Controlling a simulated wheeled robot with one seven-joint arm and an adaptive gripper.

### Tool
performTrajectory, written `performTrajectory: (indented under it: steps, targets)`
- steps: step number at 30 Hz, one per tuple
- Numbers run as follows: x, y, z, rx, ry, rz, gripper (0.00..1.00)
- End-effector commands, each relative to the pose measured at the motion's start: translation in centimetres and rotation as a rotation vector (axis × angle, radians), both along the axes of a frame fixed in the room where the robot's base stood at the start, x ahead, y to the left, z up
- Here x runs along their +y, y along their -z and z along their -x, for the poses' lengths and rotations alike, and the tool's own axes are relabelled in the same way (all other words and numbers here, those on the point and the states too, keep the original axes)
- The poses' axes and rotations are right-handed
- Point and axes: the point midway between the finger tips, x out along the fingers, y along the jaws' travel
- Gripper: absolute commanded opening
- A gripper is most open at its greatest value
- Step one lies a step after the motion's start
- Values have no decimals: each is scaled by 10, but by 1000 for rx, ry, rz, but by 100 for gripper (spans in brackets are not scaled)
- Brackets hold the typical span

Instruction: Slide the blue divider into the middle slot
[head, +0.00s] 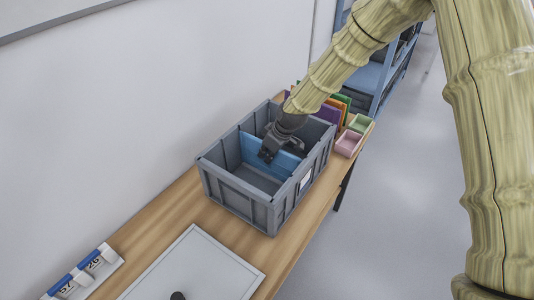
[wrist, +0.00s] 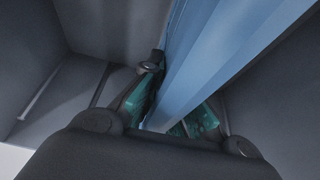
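The blue divider (head: 254,150) stands inside the grey crate (head: 238,199), across its width near the middle. Whether its edges sit in a slot cannot be told. My gripper (head: 267,156) reaches down into the crate at the divider and hides part of it. In the wrist view, the blue divider (wrist: 205,65) runs between the two fingers of my gripper (wrist: 166,108). The teal pads lie against its two faces, and the gripper appears shut on it. The far finger is partly hidden behind the divider.
The crate stands on a wooden table (head: 222,222) along a wall. Coloured panels (head: 335,110) stand behind it, beside a pink bin (head: 348,144) and a green bin (head: 360,123). A pale board (head: 200,265) and blue-white items (head: 82,275) lie in front.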

Motion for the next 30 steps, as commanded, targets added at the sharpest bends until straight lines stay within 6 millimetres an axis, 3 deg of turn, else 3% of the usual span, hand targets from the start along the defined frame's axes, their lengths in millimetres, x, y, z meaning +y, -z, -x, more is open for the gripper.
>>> performTrajectory:
  steps: [18,21,23,30]
  targets:
    - [0,10,0,0,0,0,0]
    - [0,10,0,0,0,0,22]
    - [0,10,0,0,0,0,30]
    - [0,10,0,0,0,0,30]
